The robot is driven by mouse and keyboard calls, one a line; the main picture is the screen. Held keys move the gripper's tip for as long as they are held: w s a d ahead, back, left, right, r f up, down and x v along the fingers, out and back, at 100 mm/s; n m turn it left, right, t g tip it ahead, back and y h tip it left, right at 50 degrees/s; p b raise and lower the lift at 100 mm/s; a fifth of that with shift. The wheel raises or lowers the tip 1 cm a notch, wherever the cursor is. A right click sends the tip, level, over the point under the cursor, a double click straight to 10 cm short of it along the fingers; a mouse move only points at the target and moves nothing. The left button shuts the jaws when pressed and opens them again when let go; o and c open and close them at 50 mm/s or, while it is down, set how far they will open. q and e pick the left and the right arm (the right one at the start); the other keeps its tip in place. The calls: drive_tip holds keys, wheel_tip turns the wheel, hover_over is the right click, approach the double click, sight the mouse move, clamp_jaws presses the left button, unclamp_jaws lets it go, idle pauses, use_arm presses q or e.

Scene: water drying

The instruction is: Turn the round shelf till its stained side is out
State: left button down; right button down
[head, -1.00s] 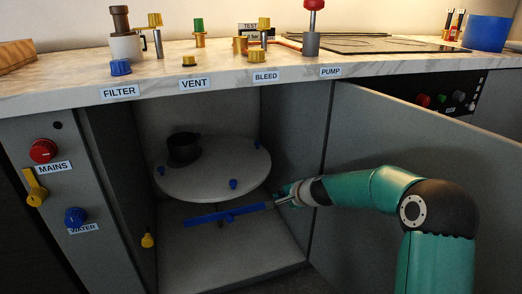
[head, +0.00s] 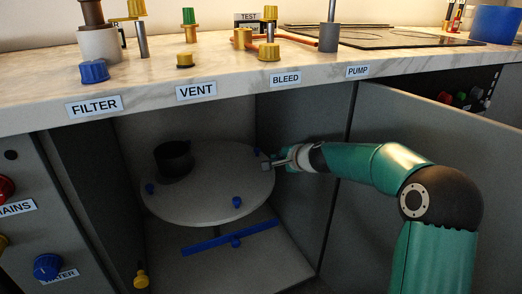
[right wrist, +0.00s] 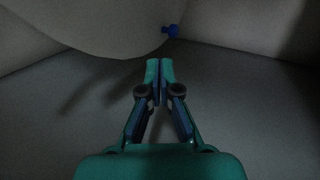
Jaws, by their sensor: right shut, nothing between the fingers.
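The round shelf (head: 205,207) is a pale grey disc inside the open cabinet. A dark pot (head: 175,160) stands on its back left part, and small blue knobs (head: 237,202) stand near its rim. I cannot make out a stain on the shelf. My right gripper (head: 268,165) is at the shelf's right rim, shut and empty; contact is unclear in the head view. In the right wrist view, the closed fingertips (right wrist: 159,66) are just beyond the shelf's edge (right wrist: 100,28), below a blue knob (right wrist: 171,31). My left gripper is out of view.
A blue bar (head: 205,246) lies low beneath the shelf. The cabinet's open door (head: 400,170) stands to the right, behind my right arm. The worktop (head: 220,75) overhangs the cabinet, and a yellow knob (head: 141,277) is at the lower left.

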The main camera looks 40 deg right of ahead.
drive_tip(key=p, duration=0.1)
approach(259, 152)
drive_tip(key=f, duration=0.1)
drive_tip(key=w+f, duration=0.1)
drive_tip(key=f, duration=0.1)
drive_tip(key=shift+w, duration=0.2)
drive_tip(key=w+p, duration=0.3)
drive_tip(key=shift+d, duration=0.25)
drive_tip(key=shift+w+d+f+p, duration=0.15)
drive_tip(key=shift+w+f+p, duration=0.05)
drive_tip(key=shift+w+p, duration=0.4)
drive_tip(key=shift+w, duration=0.15)
